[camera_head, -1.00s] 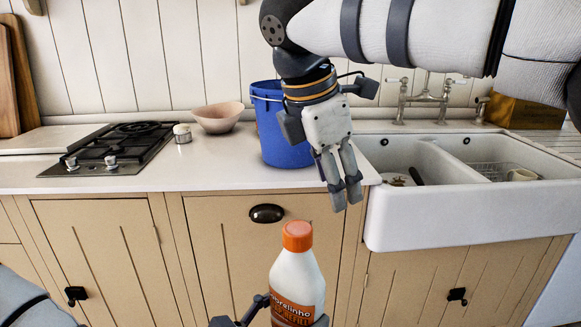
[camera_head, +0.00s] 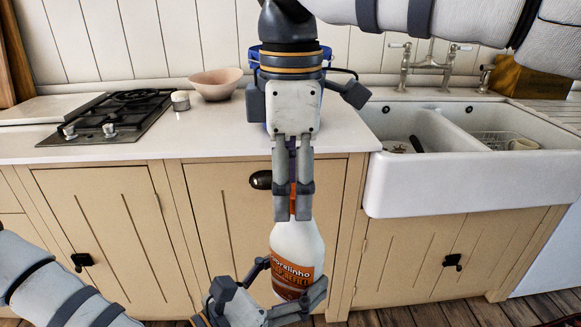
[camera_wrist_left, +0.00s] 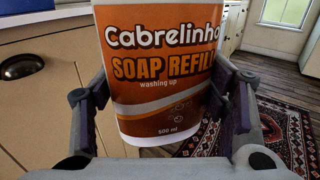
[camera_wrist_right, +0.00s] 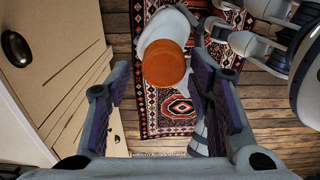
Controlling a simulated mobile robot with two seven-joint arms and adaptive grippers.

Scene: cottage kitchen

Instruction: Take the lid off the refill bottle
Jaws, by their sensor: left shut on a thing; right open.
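The white refill bottle (camera_head: 297,243) with its orange label stands upright in front of the cabinets in the head view. My left gripper (camera_head: 292,285) is shut on its lower body; the label fills the left wrist view (camera_wrist_left: 160,70). The orange lid (camera_wrist_right: 165,63) is on the bottle, seen from above in the right wrist view. In the head view the lid is mostly hidden behind my right gripper (camera_head: 293,212), which points down at it. My right gripper is open, with the lid between its fingertips and gaps on both sides; the exact depth is unclear.
The white counter (camera_head: 200,140) and cabinets are behind the bottle. On it are a gas hob (camera_head: 115,118), a pink bowl (camera_head: 216,84) and a blue bucket (camera_head: 252,105), mostly hidden by my right arm. A white double sink (camera_head: 440,190) is on the right.

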